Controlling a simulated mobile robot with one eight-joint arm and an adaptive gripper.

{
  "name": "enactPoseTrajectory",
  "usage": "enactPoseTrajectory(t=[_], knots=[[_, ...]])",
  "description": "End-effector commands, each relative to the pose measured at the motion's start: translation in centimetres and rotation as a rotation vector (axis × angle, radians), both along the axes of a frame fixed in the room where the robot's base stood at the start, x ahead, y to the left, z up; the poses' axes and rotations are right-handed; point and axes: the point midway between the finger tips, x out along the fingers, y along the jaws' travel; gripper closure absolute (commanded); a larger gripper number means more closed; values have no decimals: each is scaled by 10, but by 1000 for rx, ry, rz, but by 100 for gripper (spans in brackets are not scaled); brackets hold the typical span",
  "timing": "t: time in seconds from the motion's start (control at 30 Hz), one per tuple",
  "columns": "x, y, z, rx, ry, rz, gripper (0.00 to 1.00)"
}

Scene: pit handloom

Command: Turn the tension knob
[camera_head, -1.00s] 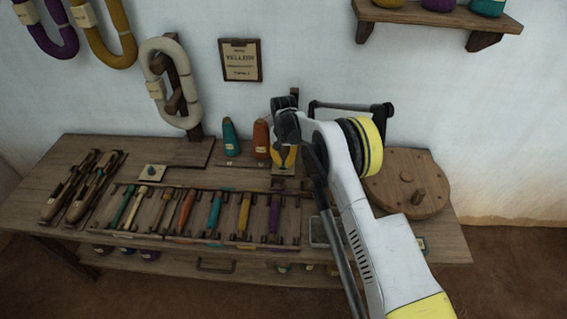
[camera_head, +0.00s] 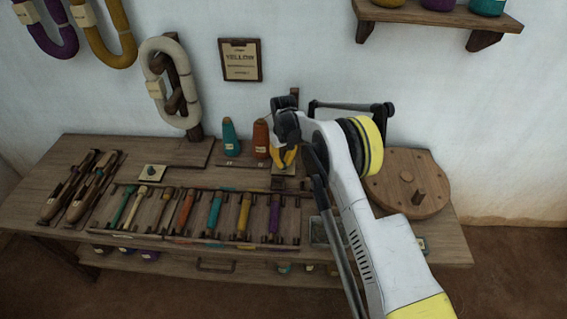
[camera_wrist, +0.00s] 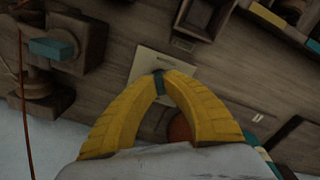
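My gripper (camera_head: 284,158) points down over a small pale plate (camera_head: 284,170) near the back of the wooden bench. In the wrist view its two yellow fingers (camera_wrist: 159,77) curve together over the same plate (camera_wrist: 150,62). A narrow dark teal piece, apparently the tension knob (camera_wrist: 158,84), shows between the fingertips, which look closed on it. The fingers hide most of it. In the head view the knob is hidden by my gripper.
Teal (camera_head: 230,138) and orange (camera_head: 261,139) cones stand just left of my gripper. A round wooden disc with a peg (camera_head: 430,202) lies to the right. A rack of coloured bobbins (camera_head: 215,209) lies in front. Another small plate (camera_head: 152,172) sits farther left.

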Motion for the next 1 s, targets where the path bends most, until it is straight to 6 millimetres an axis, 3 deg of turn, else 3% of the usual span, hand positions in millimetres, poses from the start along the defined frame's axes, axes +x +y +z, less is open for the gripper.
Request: enactPoseTrajectory(t=[0.5, 1.0], knots=[[0, 0, 0, 0, 0, 398, 100], [0, 0, 0, 0, 0, 514, 100]])
